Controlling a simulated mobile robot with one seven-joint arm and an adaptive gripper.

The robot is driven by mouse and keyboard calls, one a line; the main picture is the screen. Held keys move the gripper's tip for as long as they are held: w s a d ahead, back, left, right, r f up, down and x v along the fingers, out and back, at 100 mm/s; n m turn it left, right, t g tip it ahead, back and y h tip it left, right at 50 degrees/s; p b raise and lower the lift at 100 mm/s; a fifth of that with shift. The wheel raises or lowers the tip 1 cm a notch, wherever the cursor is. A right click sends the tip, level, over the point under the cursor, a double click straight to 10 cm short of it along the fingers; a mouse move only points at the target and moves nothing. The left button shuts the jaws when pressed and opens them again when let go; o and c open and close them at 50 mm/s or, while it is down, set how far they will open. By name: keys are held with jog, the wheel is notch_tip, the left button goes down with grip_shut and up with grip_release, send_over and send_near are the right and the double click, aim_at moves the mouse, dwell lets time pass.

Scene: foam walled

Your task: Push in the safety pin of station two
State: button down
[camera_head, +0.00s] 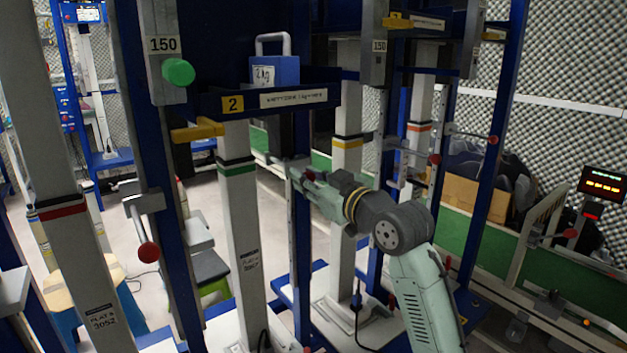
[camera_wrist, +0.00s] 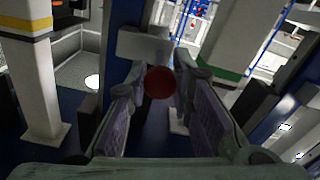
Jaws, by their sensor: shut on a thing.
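Station two carries a yellow plate marked 2 (camera_head: 232,104) on its blue crossbeam, above a white column with a green band (camera_head: 237,168). My gripper (camera_head: 303,176) reaches in from the right, beside the blue upright just right of that column. In the wrist view, a dark red ball knob (camera_wrist: 160,83) sits between the fingertips, in front of a grey metal block (camera_wrist: 143,46). My gripper is shut on this knob. Its shaft is hidden behind the ball. In the head view the fingers mostly cover the knob. I cannot tell how far the pin is in.
A yellow lever (camera_head: 197,130) sticks out left of the station plate. A blue weight (camera_head: 274,70) stands on the crossbeam. Other red knobs are at the left station (camera_head: 148,252) and right station (camera_head: 434,160). Columns and blue uprights crowd both sides of my arm.

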jog(key=c, duration=1.4)
grip_release()
jog(key=shift+w+a, duration=0.15)
jog(key=v, duration=1.2)
